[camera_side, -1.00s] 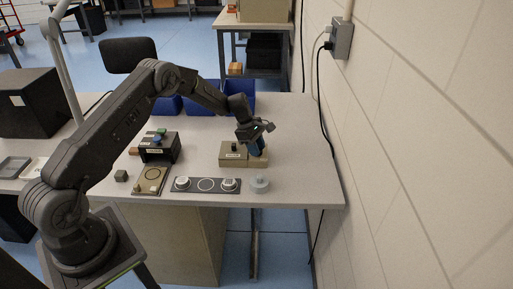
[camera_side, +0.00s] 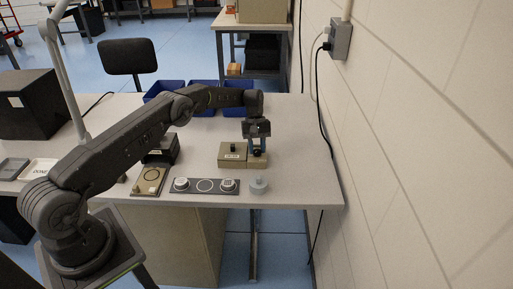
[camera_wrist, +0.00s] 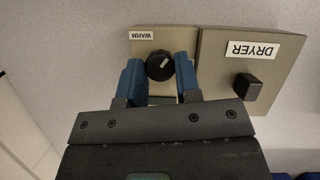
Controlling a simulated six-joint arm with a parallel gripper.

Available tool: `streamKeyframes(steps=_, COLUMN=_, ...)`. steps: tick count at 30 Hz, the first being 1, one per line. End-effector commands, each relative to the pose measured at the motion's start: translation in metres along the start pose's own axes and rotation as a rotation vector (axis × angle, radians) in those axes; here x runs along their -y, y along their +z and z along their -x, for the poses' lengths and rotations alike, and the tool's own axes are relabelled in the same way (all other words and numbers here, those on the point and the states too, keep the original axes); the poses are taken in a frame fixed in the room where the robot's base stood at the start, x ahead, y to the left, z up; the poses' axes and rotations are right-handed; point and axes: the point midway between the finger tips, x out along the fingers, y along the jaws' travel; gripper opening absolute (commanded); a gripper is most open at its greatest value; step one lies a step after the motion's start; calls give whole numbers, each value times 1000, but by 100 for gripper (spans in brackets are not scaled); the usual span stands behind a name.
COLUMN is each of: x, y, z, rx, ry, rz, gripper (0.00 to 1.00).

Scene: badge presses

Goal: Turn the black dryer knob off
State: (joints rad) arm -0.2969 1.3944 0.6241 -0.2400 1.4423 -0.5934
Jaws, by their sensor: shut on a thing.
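A round black knob (camera_wrist: 159,66) with a white pointer line sits on a small beige box (camera_wrist: 157,45) labelled WARM; the pointer slants to the upper right in the wrist view. My gripper (camera_wrist: 160,72) has its blue fingers on either side of this knob and is shut on it. In the side view my gripper (camera_side: 257,151) points down at the small box and partly hides the knob. Against it stands a larger beige box (camera_wrist: 220,60) labelled DRYER, also seen in the side view (camera_side: 231,158), with a dark squarish knob (camera_wrist: 248,87) on it.
A grey panel (camera_side: 205,192) with white round parts and a grey disc (camera_side: 258,185) lie in front. Blue bins (camera_side: 205,88) line the back. A wall is at right.

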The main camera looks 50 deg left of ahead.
Motion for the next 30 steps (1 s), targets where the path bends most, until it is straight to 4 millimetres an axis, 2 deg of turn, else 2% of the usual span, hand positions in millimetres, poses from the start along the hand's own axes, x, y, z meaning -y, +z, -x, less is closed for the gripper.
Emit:
streamKeyframes(steps=12, x=-1, y=0, z=0, rx=-1, ry=-90, rz=-214, gripper=7)
streamKeyframes(steps=30, x=-2, y=0, z=0, rx=0, ry=-108, rz=-257, gripper=7)
